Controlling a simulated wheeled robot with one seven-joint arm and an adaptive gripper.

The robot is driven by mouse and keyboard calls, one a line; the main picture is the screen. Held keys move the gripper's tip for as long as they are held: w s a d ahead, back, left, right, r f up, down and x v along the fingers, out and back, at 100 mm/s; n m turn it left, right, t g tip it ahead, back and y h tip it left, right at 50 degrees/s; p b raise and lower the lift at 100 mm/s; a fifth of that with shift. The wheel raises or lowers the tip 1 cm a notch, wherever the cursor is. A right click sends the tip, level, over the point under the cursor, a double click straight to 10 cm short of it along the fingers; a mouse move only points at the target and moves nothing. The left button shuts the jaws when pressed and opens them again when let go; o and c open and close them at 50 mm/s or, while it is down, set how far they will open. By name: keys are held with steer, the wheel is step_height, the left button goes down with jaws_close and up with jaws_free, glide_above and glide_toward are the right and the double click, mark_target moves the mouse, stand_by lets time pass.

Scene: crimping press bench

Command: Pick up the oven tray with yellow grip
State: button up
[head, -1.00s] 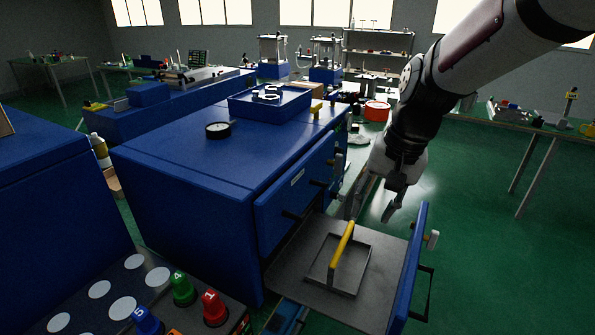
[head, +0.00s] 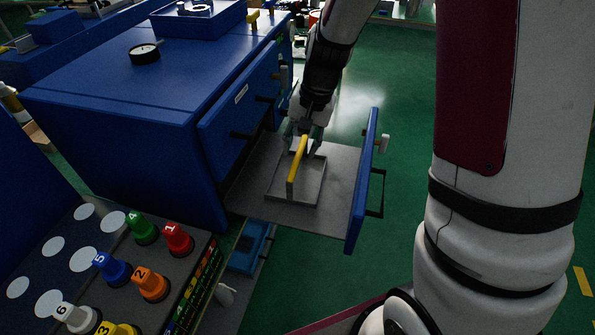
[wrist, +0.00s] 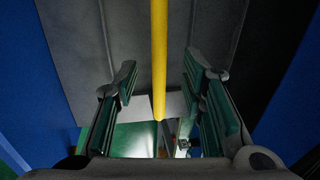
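The oven tray (head: 308,193) is a grey square frame with a raised yellow grip (head: 297,167). It rests on the grey plate of a pulled-out blue drawer (head: 331,208). My gripper (head: 309,145) is above the far end of the yellow grip, pointing down. In the wrist view the gripper (wrist: 163,105) is open, its two green-padded fingers apart on either side of the yellow grip (wrist: 159,55). The grip runs between them without visible contact on either pad. Part of the tray's far side is hidden behind my gripper in the head view.
The blue oven body (head: 130,120) stands directly left of the drawer, with a black round gauge (head: 145,54) on top. The upright drawer front (head: 362,185) borders the tray on the right. Numbered coloured knobs (head: 142,229) stand on a panel at lower left. Green floor is clear to the right.

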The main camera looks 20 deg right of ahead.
mark_target(298, 157)
steer(key=f, duration=0.5)
steer(key=shift+w+a, duration=0.25)
steer(key=shift+a, duration=0.1)
steer(key=shift+c, duration=0.2)
steer(key=shift+r, duration=0.1)
jaws_close()
